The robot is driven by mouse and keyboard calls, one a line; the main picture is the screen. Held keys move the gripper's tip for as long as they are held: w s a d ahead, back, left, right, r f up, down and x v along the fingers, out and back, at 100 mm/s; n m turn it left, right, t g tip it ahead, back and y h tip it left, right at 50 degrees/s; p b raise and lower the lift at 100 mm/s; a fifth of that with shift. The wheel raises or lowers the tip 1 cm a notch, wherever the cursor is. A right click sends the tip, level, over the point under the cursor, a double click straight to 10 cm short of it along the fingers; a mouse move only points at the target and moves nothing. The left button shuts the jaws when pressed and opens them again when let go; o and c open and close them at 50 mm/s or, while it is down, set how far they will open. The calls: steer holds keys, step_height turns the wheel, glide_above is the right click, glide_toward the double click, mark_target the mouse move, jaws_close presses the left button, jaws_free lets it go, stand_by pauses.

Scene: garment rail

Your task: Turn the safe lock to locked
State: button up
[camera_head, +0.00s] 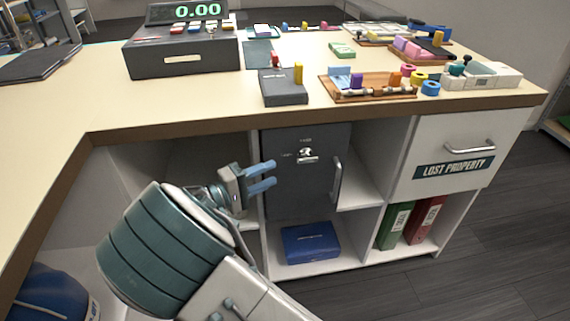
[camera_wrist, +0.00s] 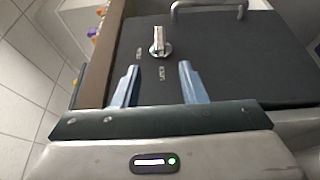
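The dark grey safe (camera_head: 290,178) stands in a cubby under the counter, its door shut. Its lock (camera_head: 306,153) is a small silver knob near the top of the door, with small labels around it that I cannot read. The lock also shows in the wrist view (camera_wrist: 159,43), ahead of my fingertips, with its bar in line with my fingers. My gripper (camera_head: 268,177) is open and empty, left of and a little below the lock, with its blue fingers pointing right. In the wrist view my gripper (camera_wrist: 158,78) has its fingers wide apart, and the lock lies beyond the gap between them.
The safe's bar handle (camera_head: 337,178) sticks out right of the lock. The counter edge (camera_head: 280,118) overhangs above. A blue box (camera_head: 311,242) lies on the shelf below. Green and red binders (camera_head: 410,222) and a lost property drawer (camera_head: 455,155) are to the right.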

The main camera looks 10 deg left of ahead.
steer(key=v, duration=0.2)
steer(key=shift+s+a, duration=0.15)
steer(key=shift+a, duration=0.1)
steer(key=shift+d, duration=0.1)
steer(key=s+d+r+m+g+y+p, duration=0.2)
steer(key=d+r+g+p, duration=0.25)
steer(key=d, duration=0.55)
steer(key=s+d+r+m+g+y+p, duration=0.1)
steer(key=d+r+m+g+y+p, duration=0.2)
steer(key=d+g, duration=0.5)
steer(key=s+d+r+m+t+y+p, duration=0.1)
steer(key=s+d+r+t+y+p, duration=0.1)
steer(key=s+d+r+y+p, duration=0.2)
steer(key=s+d+r+m+t+y+p, duration=0.2)
steer(key=s+d+r+y+p, duration=0.3)
steer(key=s+r+p, duration=0.4)
step_height(320, 180, up, 3)
steer(key=shift+s+d+f, duration=0.15)
steer(key=shift+s+d, duration=0.15)
steer(key=shift+s, duration=0.5)
